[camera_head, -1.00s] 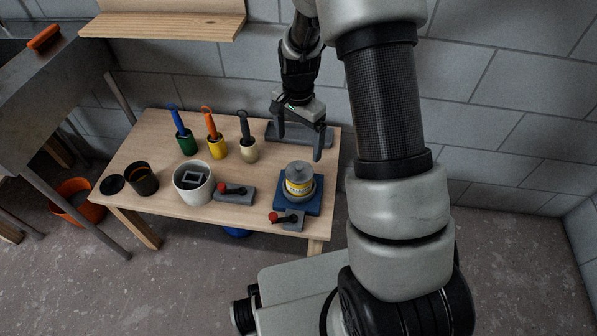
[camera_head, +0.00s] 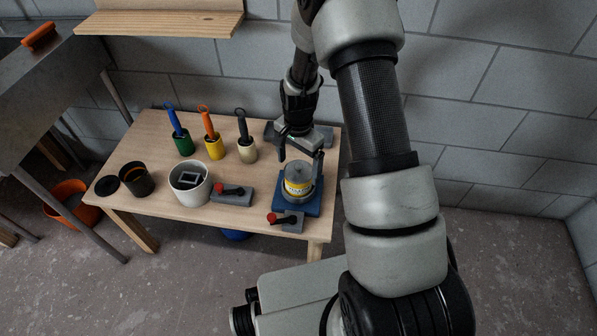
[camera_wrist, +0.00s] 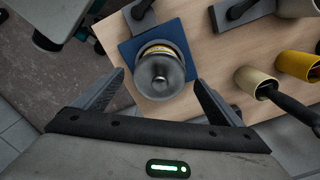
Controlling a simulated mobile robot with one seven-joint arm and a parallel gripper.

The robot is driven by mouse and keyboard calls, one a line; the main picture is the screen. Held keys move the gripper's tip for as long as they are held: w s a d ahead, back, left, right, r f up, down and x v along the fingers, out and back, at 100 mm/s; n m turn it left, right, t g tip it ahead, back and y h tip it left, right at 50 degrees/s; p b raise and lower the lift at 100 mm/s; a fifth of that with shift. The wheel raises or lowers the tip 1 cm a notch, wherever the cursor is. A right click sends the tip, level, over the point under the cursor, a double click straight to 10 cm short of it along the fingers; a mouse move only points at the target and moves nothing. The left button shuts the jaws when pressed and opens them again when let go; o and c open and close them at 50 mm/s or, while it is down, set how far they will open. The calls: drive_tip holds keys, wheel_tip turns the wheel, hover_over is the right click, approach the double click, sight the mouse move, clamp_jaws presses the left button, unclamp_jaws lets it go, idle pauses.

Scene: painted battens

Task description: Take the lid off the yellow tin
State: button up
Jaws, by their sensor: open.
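The yellow tin (camera_head: 297,188) stands upright in a grey holder on a blue base (camera_head: 289,208) at the right end of the workbench. Its grey lid (camera_head: 299,172) with a small knob is on top; the lid also shows in the wrist view (camera_wrist: 159,75). My gripper (camera_head: 301,157) is open and empty, just above and behind the tin. In the wrist view my two fingers (camera_wrist: 160,88) stand apart on either side, with the lid between and beyond them. I see no contact with the lid.
A red-handled clamp (camera_head: 287,219) sits at the blue base's front, another (camera_head: 232,192) to its left. A white pot (camera_head: 190,185), a dark open can (camera_head: 136,179) and green (camera_head: 184,146), yellow (camera_head: 215,150) and cream (camera_head: 247,152) cups with handled tools stand further left. A block wall is behind.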

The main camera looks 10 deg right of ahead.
drive_tip(key=shift+c, duration=0.5)
drive_tip(key=c, duration=1)
drive_tip(key=shift+r, duration=0.15)
drive_tip(key=shift+c, duration=0.2)
